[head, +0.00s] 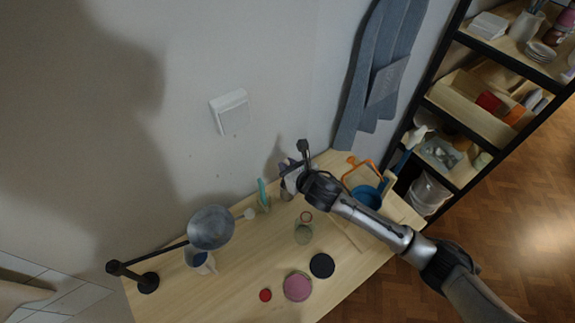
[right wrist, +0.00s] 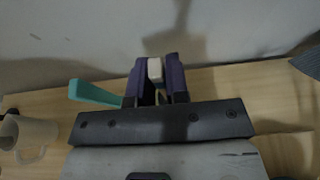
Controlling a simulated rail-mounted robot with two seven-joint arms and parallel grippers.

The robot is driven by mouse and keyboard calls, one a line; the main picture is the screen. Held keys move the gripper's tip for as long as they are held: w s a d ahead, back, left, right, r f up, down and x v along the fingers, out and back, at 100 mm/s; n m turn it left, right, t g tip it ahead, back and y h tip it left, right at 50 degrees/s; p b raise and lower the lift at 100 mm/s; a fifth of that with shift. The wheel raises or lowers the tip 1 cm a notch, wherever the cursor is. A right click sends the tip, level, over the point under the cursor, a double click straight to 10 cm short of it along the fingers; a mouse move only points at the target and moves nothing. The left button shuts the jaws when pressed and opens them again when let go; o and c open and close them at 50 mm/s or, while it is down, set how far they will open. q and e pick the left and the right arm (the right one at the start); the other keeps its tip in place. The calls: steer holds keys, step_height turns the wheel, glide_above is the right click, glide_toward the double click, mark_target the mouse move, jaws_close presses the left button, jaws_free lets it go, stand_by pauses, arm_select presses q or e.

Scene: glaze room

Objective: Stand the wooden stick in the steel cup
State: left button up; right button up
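My right gripper (head: 292,176) is over the back of the table, near the wall. In the right wrist view its two purple fingers (right wrist: 157,75) are close together with a pale, off-white piece (right wrist: 154,71) between their tips. I cannot tell for sure whether this piece is the wooden stick. A small greyish vessel (head: 287,191) shows just below the gripper; it may be the steel cup, but the hand partly hides it. No other wooden stick is clear. My left gripper is not in view.
A teal object (head: 263,195) stands left of the gripper, also in the right wrist view (right wrist: 94,94). A glass jar (head: 303,229), a jug (head: 200,261), a lamp (head: 211,228), a black disc (head: 322,265), a pink dish (head: 298,286) and a blue pan (head: 367,195) are on the table.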

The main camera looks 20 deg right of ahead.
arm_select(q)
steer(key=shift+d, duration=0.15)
arm_select(e)
steer(key=o, duration=0.3)
steer(key=shift+o, duration=0.2)
arm_select(q)
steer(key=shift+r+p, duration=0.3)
steer(key=shift+p, duration=0.05)
arm_select(e)
steer(key=v, duration=1.2)
steer(key=shift+d+r, duration=0.1)
steer(key=shift+r, duration=0.05)
